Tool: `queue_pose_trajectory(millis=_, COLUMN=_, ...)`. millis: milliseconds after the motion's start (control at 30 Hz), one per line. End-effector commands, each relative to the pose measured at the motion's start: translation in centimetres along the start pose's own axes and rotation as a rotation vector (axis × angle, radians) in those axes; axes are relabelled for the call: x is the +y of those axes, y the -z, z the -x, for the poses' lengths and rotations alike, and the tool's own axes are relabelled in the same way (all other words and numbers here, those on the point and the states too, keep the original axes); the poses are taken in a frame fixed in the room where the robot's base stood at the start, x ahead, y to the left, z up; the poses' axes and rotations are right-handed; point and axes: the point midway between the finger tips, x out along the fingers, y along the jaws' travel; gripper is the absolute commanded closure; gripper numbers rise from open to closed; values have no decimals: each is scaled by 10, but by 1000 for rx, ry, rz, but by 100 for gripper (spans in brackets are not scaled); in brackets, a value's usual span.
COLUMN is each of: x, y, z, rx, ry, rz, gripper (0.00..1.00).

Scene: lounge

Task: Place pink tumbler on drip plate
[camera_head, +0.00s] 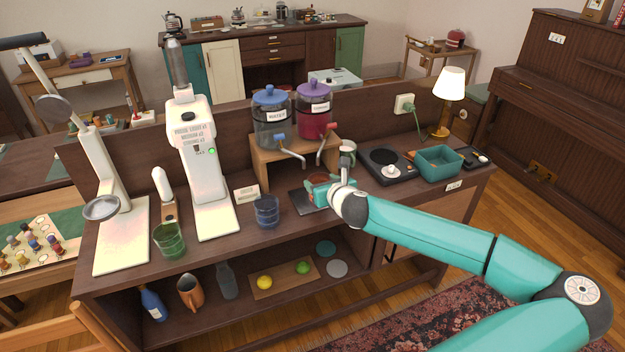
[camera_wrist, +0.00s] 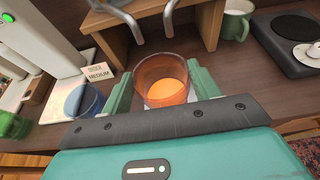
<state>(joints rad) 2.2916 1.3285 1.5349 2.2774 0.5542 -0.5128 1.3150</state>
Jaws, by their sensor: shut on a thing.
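The pink tumbler (camera_wrist: 163,72) looks see-through pink-orange in the wrist view, upright between the two green fingers of my gripper (camera_wrist: 160,88). My gripper is shut on it. In the head view the tumbler (camera_head: 317,180) is mostly hidden behind my gripper (camera_head: 322,190). The tumbler is over or beside this plate. I cannot tell whether its base touches the plate.
Blue-lidded (camera_head: 270,120) and pink (camera_head: 314,112) dispensers stand on a wooden stand (camera_head: 263,160), their taps close above my gripper. A blue tumbler (camera_head: 267,212) stands left of the plate. A green mug (camera_head: 347,152), a hot plate (camera_head: 388,165) and a teal tray (camera_head: 438,162) are right.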

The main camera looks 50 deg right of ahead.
Motion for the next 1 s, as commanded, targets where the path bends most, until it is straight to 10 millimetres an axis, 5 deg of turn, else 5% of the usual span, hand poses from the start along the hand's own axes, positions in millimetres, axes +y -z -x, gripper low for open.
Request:
queue_pose_trajectory(millis=300, x=2, y=-19, z=-52, rx=-1, ry=-1, rz=0, gripper=84)
queue_pose_trajectory(millis=500, x=3, y=-22, z=-65, rx=0, ry=-1, rz=-2, gripper=84)
queue_pose_trajectory(millis=800, x=2, y=8, z=-73, rx=0, ry=-1, rz=-1, gripper=84)
queue_pose_trajectory(millis=1000, x=2, y=10, z=-74, rx=0, ry=0, rz=0, gripper=84)
